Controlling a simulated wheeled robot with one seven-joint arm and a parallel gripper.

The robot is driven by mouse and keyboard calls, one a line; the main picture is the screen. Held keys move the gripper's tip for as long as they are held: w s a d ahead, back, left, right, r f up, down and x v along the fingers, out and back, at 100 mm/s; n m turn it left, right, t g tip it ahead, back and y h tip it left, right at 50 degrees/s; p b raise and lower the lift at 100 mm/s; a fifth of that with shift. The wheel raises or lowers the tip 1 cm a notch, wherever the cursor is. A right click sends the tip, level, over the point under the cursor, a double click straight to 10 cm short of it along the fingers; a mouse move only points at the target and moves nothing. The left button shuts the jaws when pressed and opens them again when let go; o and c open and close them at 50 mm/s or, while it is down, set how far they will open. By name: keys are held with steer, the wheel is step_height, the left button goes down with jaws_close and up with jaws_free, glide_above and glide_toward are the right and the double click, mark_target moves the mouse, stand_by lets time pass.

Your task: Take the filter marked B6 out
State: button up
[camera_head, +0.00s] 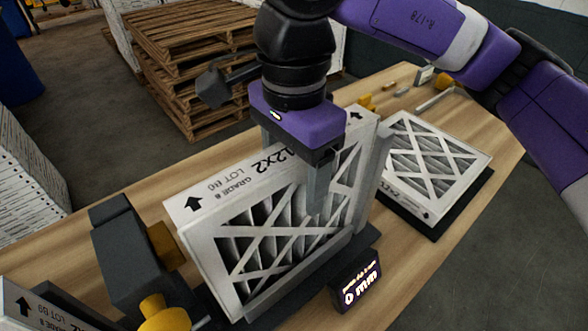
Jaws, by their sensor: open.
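A white cardboard-framed pleated filter (262,243) stands upright on edge in a grey and black holder (318,277). Its top edge carries an arrow, "GRADE 8" and what looks like "LOT B6"; the small print is not fully sharp. My gripper (300,172) is over the top edge of this filter, towards its far end. One finger hangs down in front of the lattice face. The other finger is mostly hidden behind the frame. The jaws are open, and I cannot tell whether either finger touches the filter.
A small display (357,282) reads "0 mm". A dark clamp block (135,262) with yellow knobs stands left of the filter. Another filter (432,165) lies on a dark mat at right. A filter marked like B9 (30,308) is at lower left. Pallets (190,55) stand behind the wooden table.

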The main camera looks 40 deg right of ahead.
jaws_close()
steer(key=shift+a+r+b, duration=0.1)
steer(key=shift+a+b, duration=0.2)
steer(key=shift+b, duration=0.05)
stand_by(0.3)
steer(key=shift+b, duration=0.55)
stand_by(0.3)
steer(key=shift+c, duration=2)
jaws_free()
steer(key=shift+r+p, duration=1.5)
steer(key=shift+r, duration=1.95)
